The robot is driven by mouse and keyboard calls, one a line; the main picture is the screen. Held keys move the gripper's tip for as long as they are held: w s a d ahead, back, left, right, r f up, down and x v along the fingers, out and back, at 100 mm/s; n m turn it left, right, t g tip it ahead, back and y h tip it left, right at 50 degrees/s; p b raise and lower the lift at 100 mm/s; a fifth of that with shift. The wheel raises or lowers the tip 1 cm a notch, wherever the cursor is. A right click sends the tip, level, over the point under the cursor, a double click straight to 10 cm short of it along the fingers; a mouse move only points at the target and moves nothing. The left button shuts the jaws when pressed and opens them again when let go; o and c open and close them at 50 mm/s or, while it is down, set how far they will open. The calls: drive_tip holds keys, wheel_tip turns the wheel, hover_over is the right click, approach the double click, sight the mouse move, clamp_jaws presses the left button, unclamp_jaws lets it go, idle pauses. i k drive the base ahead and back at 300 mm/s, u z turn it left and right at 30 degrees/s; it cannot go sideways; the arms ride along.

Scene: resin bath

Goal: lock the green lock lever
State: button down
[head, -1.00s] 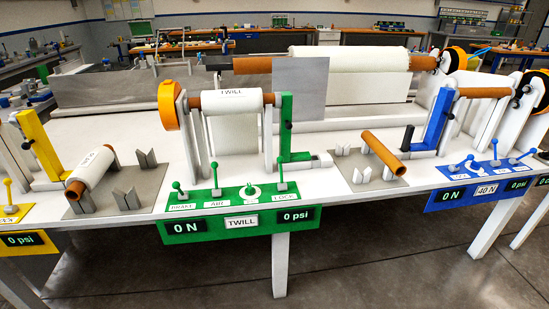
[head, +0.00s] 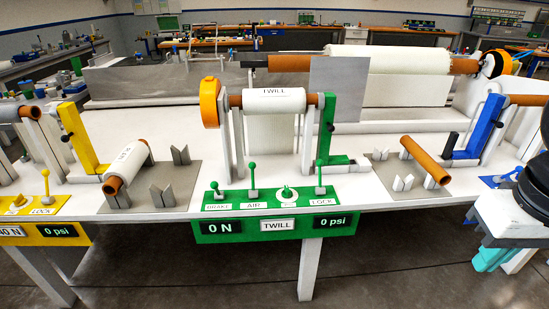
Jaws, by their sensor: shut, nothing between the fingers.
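The green lock lever (head: 320,177) stands roughly upright, ball on top, at the right end of the green control panel (head: 240,200), above the LOCK label (head: 322,201). On the same panel are the shorter-looking brake lever (head: 215,189), the air lever (head: 253,174) and a round knob (head: 287,192). My gripper (head: 490,259) shows at the right edge as teal fingers below a white and black wrist. It is shut and empty, well right of the lock lever and apart from it. Part of my arm is cut off by the frame edge.
A green upright arm (head: 327,125) stands behind the lock lever, beside the TWILL roll (head: 274,101). A grey plate with an orange tube (head: 425,160) lies right of the panel. A yellow station (head: 45,205) is at left, a blue one (head: 480,140) at right.

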sight(319, 162)
drive_tip(key=u, duration=0.2)
drive_tip(key=i, duration=1.15)
drive_tip(key=z, duration=0.45)
